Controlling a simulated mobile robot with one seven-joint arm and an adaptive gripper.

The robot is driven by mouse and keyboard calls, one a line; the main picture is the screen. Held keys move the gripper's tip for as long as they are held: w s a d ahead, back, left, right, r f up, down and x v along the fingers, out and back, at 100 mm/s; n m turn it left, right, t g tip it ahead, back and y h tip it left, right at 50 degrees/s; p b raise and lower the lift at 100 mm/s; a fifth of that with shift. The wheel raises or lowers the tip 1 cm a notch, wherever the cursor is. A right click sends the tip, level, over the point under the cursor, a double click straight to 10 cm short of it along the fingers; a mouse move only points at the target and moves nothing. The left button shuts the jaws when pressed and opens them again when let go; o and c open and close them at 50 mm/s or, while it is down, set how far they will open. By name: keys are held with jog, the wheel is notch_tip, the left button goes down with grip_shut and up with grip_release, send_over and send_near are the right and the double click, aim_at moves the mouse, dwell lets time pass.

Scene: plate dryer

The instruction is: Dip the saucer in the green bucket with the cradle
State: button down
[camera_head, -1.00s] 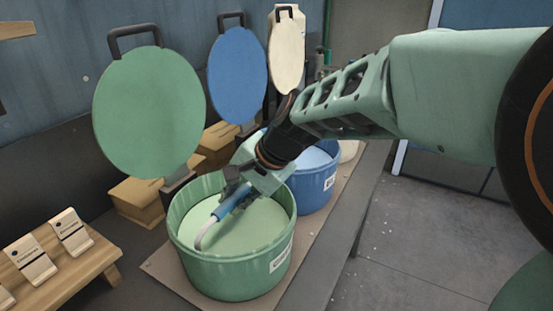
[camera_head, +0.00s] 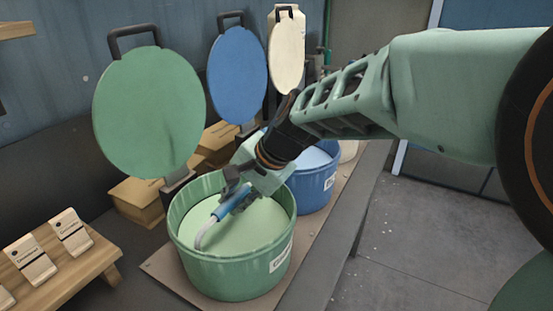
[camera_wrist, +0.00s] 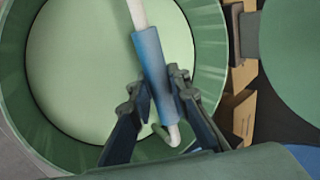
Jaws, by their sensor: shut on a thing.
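The green bucket (camera_head: 230,277) stands with its lid raised, filled with pale green liquid (camera_head: 262,225). My gripper (camera_head: 230,203) is above the bucket, tilted down, with its fingers around the blue handle grip (camera_head: 219,212) of the cradle. The cradle's pale rod (camera_head: 200,236) curves down to the liquid on the left side. In the wrist view, my gripper (camera_wrist: 158,84) is shut on the blue grip (camera_wrist: 152,55), and the rod (camera_wrist: 137,12) runs on out of the top edge. The cradle's lower part and the saucer do not show in either view.
The green lid (camera_head: 148,112) stands open behind the bucket. A blue bucket (camera_head: 313,192) with a raised blue lid (camera_head: 237,75) is beyond, and a cream lid (camera_head: 287,50) farther back. A wooden rack (camera_head: 70,260) with labelled pieces is at left. Floor at right is clear.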

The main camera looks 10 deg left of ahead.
jog(key=shift+r, duration=0.15)
notch_tip(320, 180, up, 17)
jog(key=p, duration=1.4)
jog(key=shift+r, duration=0.2)
dwell(1.2)
jog(key=shift+d, duration=0.1)
dwell(2.0)
